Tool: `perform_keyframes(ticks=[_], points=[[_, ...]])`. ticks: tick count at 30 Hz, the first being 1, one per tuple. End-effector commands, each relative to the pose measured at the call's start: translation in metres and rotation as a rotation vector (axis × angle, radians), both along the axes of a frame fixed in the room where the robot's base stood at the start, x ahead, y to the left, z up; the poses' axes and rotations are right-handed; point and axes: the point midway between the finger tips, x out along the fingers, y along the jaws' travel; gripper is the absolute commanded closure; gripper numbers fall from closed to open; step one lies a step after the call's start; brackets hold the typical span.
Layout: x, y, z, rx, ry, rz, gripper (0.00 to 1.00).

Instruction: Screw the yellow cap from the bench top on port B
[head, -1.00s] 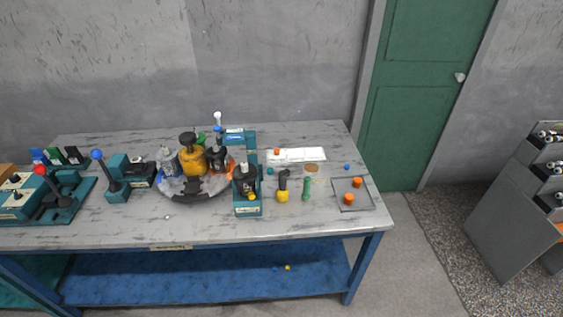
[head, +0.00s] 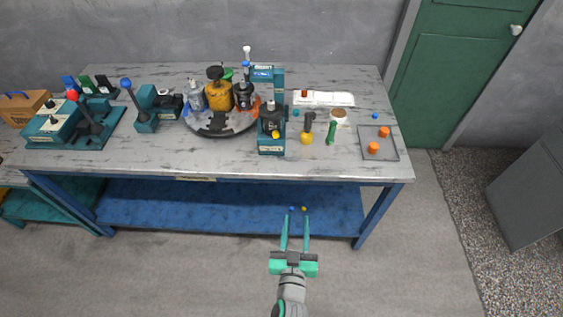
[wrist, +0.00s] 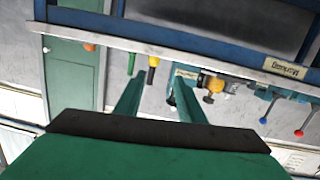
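My gripper (head: 295,215) is open and empty in front of the bench, its two green fingers apart; they also show in the wrist view (wrist: 153,95). A small yellow piece (head: 275,134) shows on the front of a dark motor body (head: 270,119) in a teal fixture (head: 271,150). Whether it is a loose cap, I cannot tell. A black-handled tool with a yellow end (head: 306,138) stands right of it. I cannot read any port B mark.
The bench top (head: 340,168) is clear along its front edge. A round dark tray (head: 222,130) holds several bottles left of the fixture. A green tool (head: 331,133) and a square tray (head: 391,152) with orange caps are at the right. Lever units stand at the left.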

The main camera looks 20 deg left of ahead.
Motion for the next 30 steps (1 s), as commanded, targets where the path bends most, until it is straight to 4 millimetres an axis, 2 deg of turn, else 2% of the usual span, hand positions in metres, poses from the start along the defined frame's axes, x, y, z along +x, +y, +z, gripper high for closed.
perform_keyframes(ticks=[1,6,12,15,19,30], points=[[0.020,0.009,0.008,-0.003,-0.020,0.024,0.64],[0.073,0.041,0.032,-0.026,-0.066,0.112,0.64],[0.124,0.073,0.066,-0.057,-0.124,0.208,0.64],[0.138,0.085,0.079,-0.068,-0.146,0.240,0.64],[0.147,0.093,0.088,-0.076,-0.159,0.264,0.64],[0.167,0.106,0.090,-0.079,-0.163,0.271,0.64]])
